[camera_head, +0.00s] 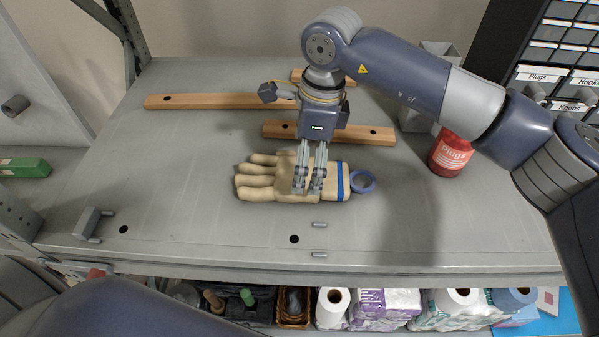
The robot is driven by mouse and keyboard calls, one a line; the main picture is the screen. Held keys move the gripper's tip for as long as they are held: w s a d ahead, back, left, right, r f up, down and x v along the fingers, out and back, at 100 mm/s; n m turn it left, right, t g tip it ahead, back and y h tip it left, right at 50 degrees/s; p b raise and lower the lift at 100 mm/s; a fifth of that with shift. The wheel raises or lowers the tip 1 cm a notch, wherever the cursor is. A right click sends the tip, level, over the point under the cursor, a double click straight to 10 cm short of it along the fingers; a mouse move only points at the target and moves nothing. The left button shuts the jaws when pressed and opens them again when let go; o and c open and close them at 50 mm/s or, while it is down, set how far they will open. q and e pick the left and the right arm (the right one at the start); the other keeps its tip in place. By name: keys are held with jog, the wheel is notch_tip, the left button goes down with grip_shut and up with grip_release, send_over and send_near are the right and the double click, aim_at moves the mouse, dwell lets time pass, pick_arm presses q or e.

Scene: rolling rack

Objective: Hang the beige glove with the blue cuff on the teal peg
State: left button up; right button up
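The beige glove (258,184) lies flat on the grey shelf top, fingers to the left. Its blue cuff band (340,181) is at the right, with a blue ring (362,182) at the cuff end. My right gripper (307,190) points down over the glove's palm beside the cuff. Its two fingers are a little apart and overlap the glove; I cannot tell whether they grip it. I see no clearly teal peg; a grey peg (15,105) sticks out from the pale panel at left. My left gripper is out of view.
Wooden bars (220,101) with holes lie behind the glove, one close to it (370,135). A grey bracket (88,224) is at front left, a green block (25,167) further left. The shelf left of the glove is clear.

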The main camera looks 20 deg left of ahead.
notch_tip(320, 180, down, 3)
jog(key=shift+s+a+f+p, duration=0.1)
jog(key=shift+s+p, duration=0.05)
jog(key=shift+p, duration=0.45)
jog(key=shift+f, duration=0.25)
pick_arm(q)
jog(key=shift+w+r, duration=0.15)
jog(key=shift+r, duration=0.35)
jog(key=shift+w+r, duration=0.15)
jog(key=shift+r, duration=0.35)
pick_arm(e)
jog(key=c, duration=1)
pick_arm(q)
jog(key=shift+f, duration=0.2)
pick_arm(e)
jog(key=shift+r, duration=0.15)
